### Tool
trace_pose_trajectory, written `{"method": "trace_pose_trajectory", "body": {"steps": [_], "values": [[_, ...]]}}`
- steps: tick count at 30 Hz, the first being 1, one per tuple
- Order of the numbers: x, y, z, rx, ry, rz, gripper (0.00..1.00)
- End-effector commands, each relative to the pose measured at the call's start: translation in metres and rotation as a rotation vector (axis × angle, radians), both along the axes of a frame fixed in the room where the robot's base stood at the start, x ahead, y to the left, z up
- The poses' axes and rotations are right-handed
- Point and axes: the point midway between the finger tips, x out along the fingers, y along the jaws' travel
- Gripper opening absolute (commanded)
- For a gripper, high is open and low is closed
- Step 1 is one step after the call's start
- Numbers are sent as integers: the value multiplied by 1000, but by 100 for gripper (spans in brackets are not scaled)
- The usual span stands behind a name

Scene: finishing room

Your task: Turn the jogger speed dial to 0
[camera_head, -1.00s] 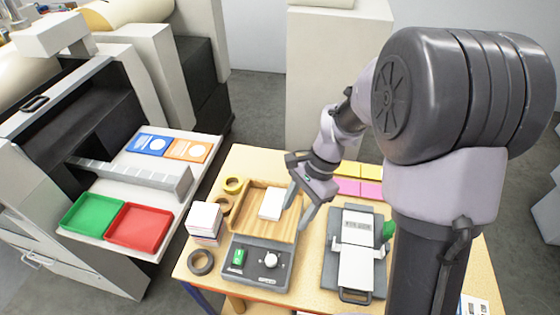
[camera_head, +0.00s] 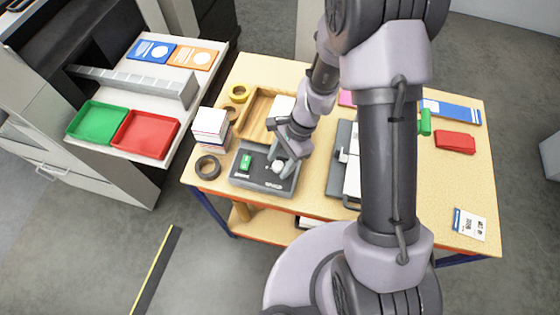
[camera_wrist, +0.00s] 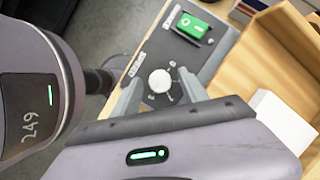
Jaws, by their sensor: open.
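The jogger speed dial is a white round knob (camera_wrist: 160,81) on the dark sloped panel of the jogger (camera_head: 262,185); it also shows in the head view (camera_head: 279,168). A green rocker switch (camera_wrist: 192,26) sits on the same panel. My gripper (camera_wrist: 162,97) is open, with one finger on each side of the dial in the wrist view; I cannot tell whether either finger touches it. Small marks ring the dial, too small to read, and its pointer direction is not clear. The jogger's wooden tray (camera_head: 257,118) holds a white paper stack (camera_wrist: 283,122).
A stack of cards (camera_head: 209,128) and a dark tape roll (camera_head: 208,167) stand left of the jogger. A grey device (camera_head: 341,160) stands to the right, partly behind my arm. Green (camera_head: 97,122) and red (camera_head: 146,134) trays lie on the machine shelf at left.

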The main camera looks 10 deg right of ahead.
Motion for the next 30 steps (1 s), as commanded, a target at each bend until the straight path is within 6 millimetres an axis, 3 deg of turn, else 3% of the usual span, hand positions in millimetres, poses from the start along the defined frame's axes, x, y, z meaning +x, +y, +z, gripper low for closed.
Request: {"method": "trace_pose_trajectory", "body": {"steps": [5,13,14,23,30], "values": [[0,0,0,0,0,0,51],[0,0,1,0,0,0,2],[0,0,1,0,0,0,0],[1,0,1,-1,-1,32,0],[1,1,1,0,0,170,0]]}}
